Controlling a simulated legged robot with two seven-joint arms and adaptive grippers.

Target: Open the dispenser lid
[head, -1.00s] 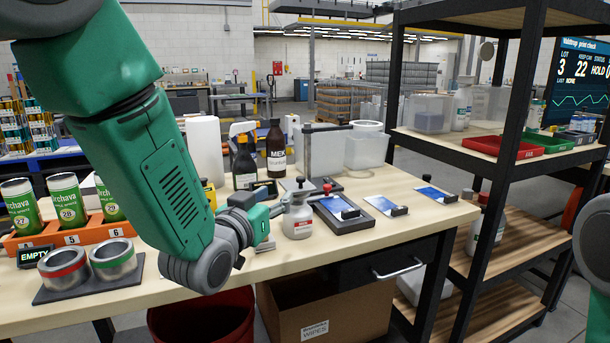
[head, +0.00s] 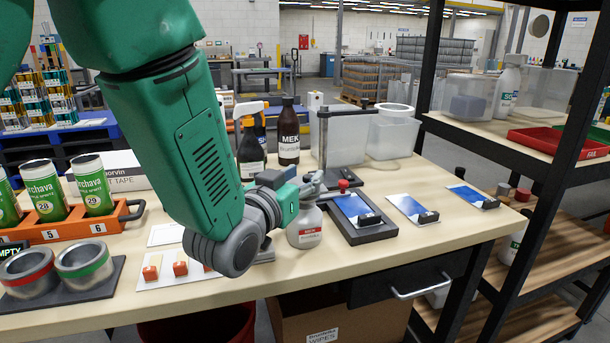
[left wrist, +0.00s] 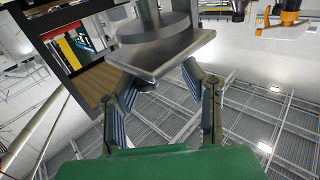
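The dispenser (head: 304,231) is a small pale bottle with a red label, upright near the table's front edge. My left gripper (head: 312,187) is at the dispenser's top, coming from the left. Its fingers cover much of the lid area, so I cannot tell the lid's position or whether they touch it. In the left wrist view the two fingers (left wrist: 160,88) stand apart, with a grey metal plate and disc (left wrist: 160,45) at their tips; I cannot tell what this part is. My right gripper is out of view.
A dark bottle labelled MEK (head: 288,135) and a black post stand (head: 323,150) are behind the dispenser. A dark tray with a blue card (head: 358,218) is close on its right.

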